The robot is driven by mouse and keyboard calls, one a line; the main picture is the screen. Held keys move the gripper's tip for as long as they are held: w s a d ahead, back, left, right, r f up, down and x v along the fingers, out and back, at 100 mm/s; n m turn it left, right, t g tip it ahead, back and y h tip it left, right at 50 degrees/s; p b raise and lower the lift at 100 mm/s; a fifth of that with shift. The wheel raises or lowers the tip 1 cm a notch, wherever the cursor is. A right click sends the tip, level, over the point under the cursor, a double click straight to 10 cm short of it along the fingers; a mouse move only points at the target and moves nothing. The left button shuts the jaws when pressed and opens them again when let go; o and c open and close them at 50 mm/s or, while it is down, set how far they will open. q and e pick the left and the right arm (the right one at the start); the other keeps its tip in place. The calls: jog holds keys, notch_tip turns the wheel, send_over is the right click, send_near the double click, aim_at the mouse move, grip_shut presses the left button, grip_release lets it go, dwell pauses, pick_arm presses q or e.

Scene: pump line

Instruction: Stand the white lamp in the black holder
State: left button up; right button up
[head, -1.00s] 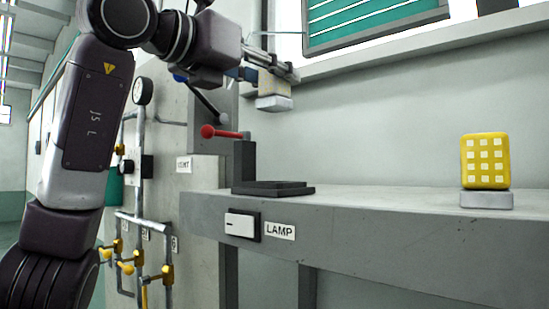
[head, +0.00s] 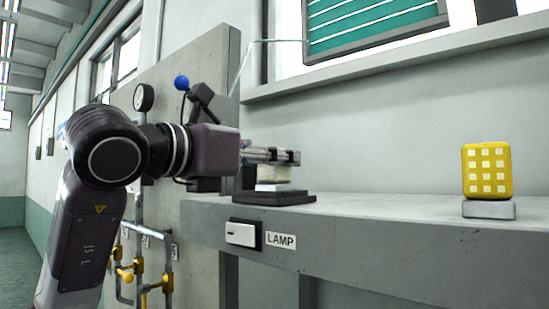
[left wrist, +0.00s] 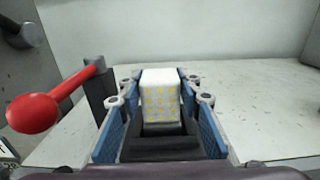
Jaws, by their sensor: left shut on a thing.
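The white lamp (left wrist: 161,100), a pale block with yellow dots on its face, is between the blue-padded fingers of my left gripper (left wrist: 160,104) in the left wrist view. In the head view my left gripper (head: 274,155) is shut on the lamp's upper part, and the lamp (head: 276,174) is upright with its pale base low over the black holder (head: 275,199). I cannot tell whether the base touches the holder. In the left wrist view the dark holder (left wrist: 160,148) lies below the lamp, partly hidden. My right gripper is in neither view.
A red-knobbed lever (left wrist: 35,112) stands close left of the gripper in the left wrist view. A yellow lamp (head: 487,171) stands on a grey block at the right of the shelf (head: 390,209). The shelf between is clear. A LAMP label and a white switch (head: 241,233) are on the front edge.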

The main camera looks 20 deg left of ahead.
pick_arm(q)
jog(key=shift+f, duration=0.1)
jog(key=o, duration=1.2)
jog(key=shift+r, duration=0.2)
jog(key=b+v, duration=0.4)
jog(key=v, duration=0.8)
jog(key=shift+s, duration=0.1)
